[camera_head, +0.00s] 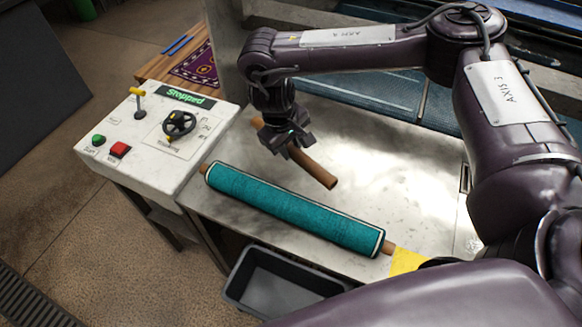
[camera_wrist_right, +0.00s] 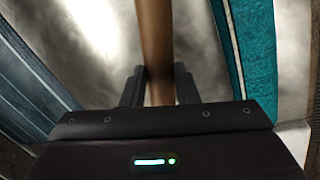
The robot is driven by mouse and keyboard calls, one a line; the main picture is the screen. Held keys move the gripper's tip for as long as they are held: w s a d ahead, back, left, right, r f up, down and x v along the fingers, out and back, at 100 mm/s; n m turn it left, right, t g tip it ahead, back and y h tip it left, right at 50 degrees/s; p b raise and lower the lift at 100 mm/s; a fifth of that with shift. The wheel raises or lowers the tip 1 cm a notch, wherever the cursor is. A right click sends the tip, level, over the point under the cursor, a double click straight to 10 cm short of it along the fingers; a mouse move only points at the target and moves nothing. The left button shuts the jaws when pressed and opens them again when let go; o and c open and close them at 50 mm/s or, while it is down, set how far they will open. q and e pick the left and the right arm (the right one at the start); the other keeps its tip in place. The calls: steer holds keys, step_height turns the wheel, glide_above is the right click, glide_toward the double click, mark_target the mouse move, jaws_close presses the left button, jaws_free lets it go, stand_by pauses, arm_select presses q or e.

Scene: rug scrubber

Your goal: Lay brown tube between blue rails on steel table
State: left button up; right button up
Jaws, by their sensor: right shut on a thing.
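The brown tube (camera_head: 318,170) is a plain round bar over the steel table (camera_head: 410,170), behind the teal roll. My right gripper (camera_head: 288,148) is shut around the tube near its middle, and hides part of it. In the right wrist view the tube (camera_wrist_right: 155,45) runs between both fingers (camera_wrist_right: 158,88). I cannot tell whether the tube touches the table. Two thin blue bars (camera_head: 177,45), possibly the blue rails, lie on a wooden surface beside a purple rug; I see no clear rails on the steel table. My left gripper is not in view.
A teal rolled rug (camera_head: 290,207) on a brown core lies along the table's front; it also shows in the wrist view (camera_wrist_right: 258,50). A control box (camera_head: 160,140) reading "Stopped" stands left. A dark bin (camera_head: 280,285) is below the front edge.

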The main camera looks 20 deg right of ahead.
steer(key=x, duration=0.2)
steer(key=a+b+x, duration=0.1)
steer(key=x, duration=0.2)
steer(key=shift+f, duration=0.4)
steer(key=x, duration=0.1)
steer(key=b+x, duration=0.1)
steer(key=x, duration=0.1)
steer(key=shift+s+a+f, duration=0.2)
steer(key=shift+a+f, duration=0.05)
steer(key=shift+a, duration=0.15)
steer(key=shift+w+f, duration=0.1)
steer(key=shift+f, duration=0.1)
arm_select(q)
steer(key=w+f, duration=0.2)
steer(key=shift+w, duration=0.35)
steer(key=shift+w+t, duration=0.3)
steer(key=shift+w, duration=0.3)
arm_select(e)
steer(key=o, duration=1)
steer(key=shift+f, duration=0.1)
